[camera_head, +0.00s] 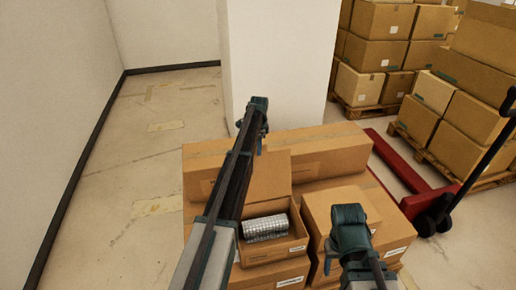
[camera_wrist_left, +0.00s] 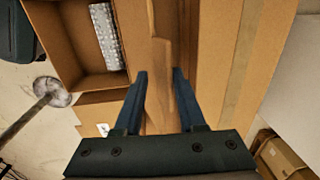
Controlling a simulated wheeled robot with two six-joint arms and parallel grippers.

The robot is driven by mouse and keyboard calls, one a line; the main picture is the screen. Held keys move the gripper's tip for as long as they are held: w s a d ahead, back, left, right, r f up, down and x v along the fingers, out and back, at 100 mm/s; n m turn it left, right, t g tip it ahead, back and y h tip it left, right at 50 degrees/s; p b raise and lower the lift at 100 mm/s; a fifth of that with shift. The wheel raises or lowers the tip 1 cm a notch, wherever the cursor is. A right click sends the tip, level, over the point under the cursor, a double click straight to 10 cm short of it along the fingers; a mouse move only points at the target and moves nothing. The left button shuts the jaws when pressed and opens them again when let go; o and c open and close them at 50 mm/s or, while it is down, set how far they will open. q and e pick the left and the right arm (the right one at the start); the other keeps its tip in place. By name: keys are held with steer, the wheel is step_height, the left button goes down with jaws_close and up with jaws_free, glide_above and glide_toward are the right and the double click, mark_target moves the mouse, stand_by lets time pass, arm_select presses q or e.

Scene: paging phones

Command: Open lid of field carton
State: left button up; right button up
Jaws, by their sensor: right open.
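The field carton (camera_head: 303,244) sits at the front of the stack with its lid (camera_head: 268,178) standing up at the back. A silver ribbed roll (camera_head: 265,227) lies inside; it also shows in the left wrist view (camera_wrist_left: 104,35). My left gripper (camera_head: 262,148) is beyond the lid's top edge, pointing down. In the left wrist view its fingers (camera_wrist_left: 160,80) are apart, with a brown cardboard edge between them; contact cannot be told. My right gripper (camera_head: 350,240) is open above the closed box to the right, its fingertips partly hidden.
A closed box (camera_head: 322,208) stands right of the carton, and a long box (camera_head: 335,150) lies behind. A red pallet jack (camera_head: 400,165) and stacked boxes (camera_head: 385,50) are to the right. A white pillar (camera_head: 280,60) rises behind. The floor at left is clear.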

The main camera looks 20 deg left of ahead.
arm_select(q)
steer(key=shift+r, duration=0.2)
step_height(320, 180, up, 13)
steer(key=s+p, duration=0.1)
steer(key=p, duration=1.2)
steer(key=shift+d+r+p, duration=0.2)
steer(key=shift+d+p, duration=0.1)
steer(key=shift+p, duration=0.1)
steer(key=s+d+n, duration=0.3)
steer(key=s+d, duration=1.5)
steer(key=s, duration=0.1)
steer(key=s+d+n, duration=0.2)
steer(key=s+d, duration=0.3)
steer(key=s, duration=0.7)
steer(key=s+d+n, duration=0.2)
steer(key=s+d, duration=0.2)
steer(key=s, duration=0.8)
steer(key=shift+d+g+y, duration=0.4)
